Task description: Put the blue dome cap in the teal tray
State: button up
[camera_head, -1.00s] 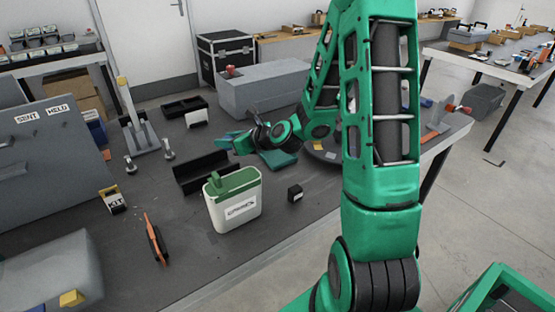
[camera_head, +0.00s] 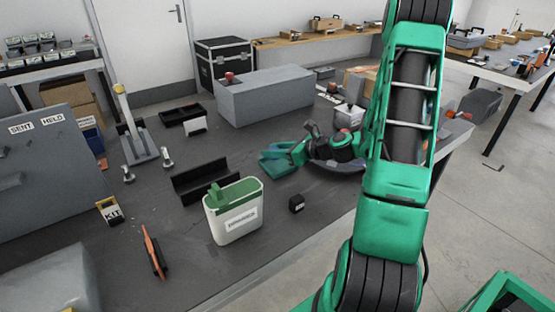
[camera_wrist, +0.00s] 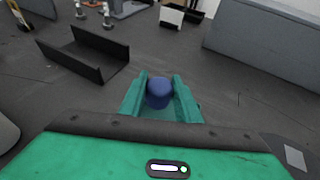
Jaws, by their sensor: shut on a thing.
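The blue dome cap (camera_wrist: 159,92) sits between the two fingers of my gripper (camera_wrist: 159,94) in the wrist view, and the gripper is shut on it. In the head view my gripper (camera_head: 277,152) is over or right at the teal tray (camera_head: 279,170), which lies on the dark bench and is partly hidden by the gripper. I cannot make out the cap in the head view. A teal surface shows behind the cap between the fingers in the wrist view; I cannot tell whether it is the tray or part of the gripper.
A black angled channel (camera_head: 200,184) and a cream box with green lid (camera_head: 236,218) stand left of the tray. A small black block (camera_head: 297,203) lies in front. A large grey box (camera_head: 275,95) stands behind. Bench around the tray is mostly clear.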

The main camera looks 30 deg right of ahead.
aim_at(279, 167)
jog(key=shift+w+d+f, duration=0.15)
jog(key=shift+d+f, duration=0.25)
jog(key=shift+d, duration=0.25)
jog(key=shift+w+d+f, duration=0.15)
jog(key=shift+d+f, duration=0.2)
jog(key=shift+d, duration=0.25)
notch_tip(279, 167, down, 4)
jog(key=shift+r, duration=0.25)
jog(key=shift+c, duration=0.2)
jog(key=shift+w+a+f, duration=0.1)
jog(key=shift+a+f, duration=0.1)
jog(key=o, duration=0.8)
jog(key=shift+s+d+r, duration=0.15)
jog(key=shift+s, duration=0.1)
jog(key=v, duration=1.1)
jog(key=shift+s, duration=0.25)
